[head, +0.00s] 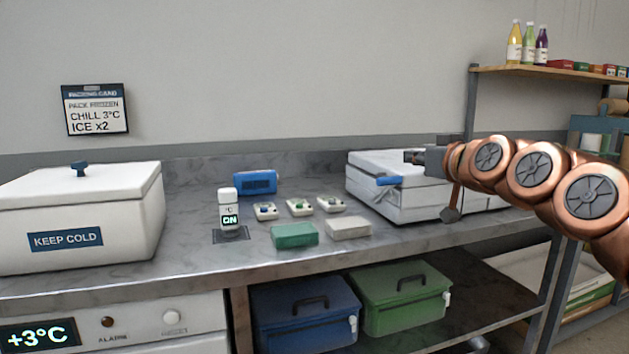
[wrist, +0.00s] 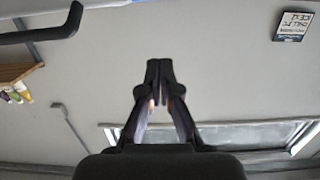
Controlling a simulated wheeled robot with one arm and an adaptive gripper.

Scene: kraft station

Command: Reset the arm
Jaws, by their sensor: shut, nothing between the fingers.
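My copper-coloured arm comes in from the right in the head view. My gripper (head: 411,157) is at its end, above the white box with the blue handle at the right of the counter. In the wrist view my gripper (wrist: 158,66) has its two dark fingers together, with nothing between them. It points at the bare grey wall, which looks upside down there. I cannot tell whether the gripper touches the white box below it.
A white "KEEP COLD" box (head: 134,228) stands at the counter's left. A small "ON" device (head: 229,209), a blue case (head: 255,182), several small trays, a green pack (head: 295,235) and a pale pack (head: 347,228) lie mid-counter. A bottle shelf (head: 560,73) is at upper right.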

